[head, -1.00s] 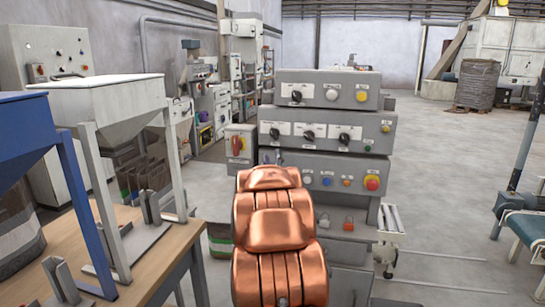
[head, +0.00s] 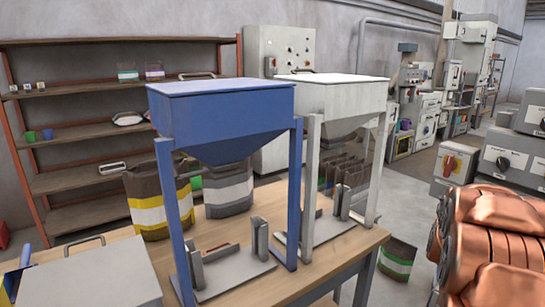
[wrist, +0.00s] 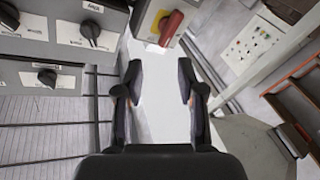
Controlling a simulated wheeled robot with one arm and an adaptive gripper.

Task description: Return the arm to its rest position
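My gripper (wrist: 160,85) shows in the wrist view with its two dark fingers spread apart. I see nothing held between them; a pale surface lies behind the gap. A grey box with a red rotary switch (wrist: 171,27) is beyond the fingertips. Grey control panels with black knobs (wrist: 45,77) fill the left of the wrist view. In the head view my copper-coloured arm is at the right edge, and the gripper itself is out of that view.
A blue hopper (head: 222,108) and a white hopper (head: 341,98) stand on a wooden table (head: 262,208). Bags stand behind them, including a yellow-banded bag (head: 148,212). A shelf (head: 120,130) is at the back left. Control boxes (head: 508,155) stand beside my arm at the right.

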